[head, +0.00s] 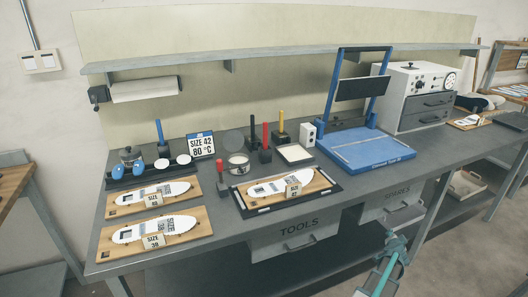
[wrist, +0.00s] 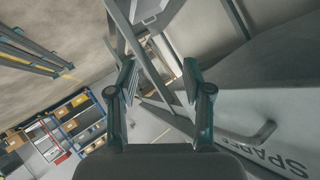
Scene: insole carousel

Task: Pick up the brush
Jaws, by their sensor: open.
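I cannot tell for sure which thing is the brush. Several upright handled tools stand on the bench in the head view: a blue-handled one (head: 159,132) at the left, black (head: 252,132), red (head: 265,141) and yellow (head: 281,121) ones in the middle, and a shorter red-handled one (head: 221,176) beside a round tin (head: 238,163). My gripper (wrist: 160,82) is open and empty in the wrist view, its two teal fingers wide apart. Part of my teal arm (head: 388,264) shows at the lower right of the head view, below the bench edge, away from these tools.
Insole boards (head: 185,243) lie at front left and a black-framed tray (head: 331,185) at centre. A blue press (head: 372,160) and grey control box (head: 440,101) stand to the right. A shelf (head: 270,59) runs above. Drawers hang beneath; the spares drawer (wrist: 245,115) is close in the wrist view.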

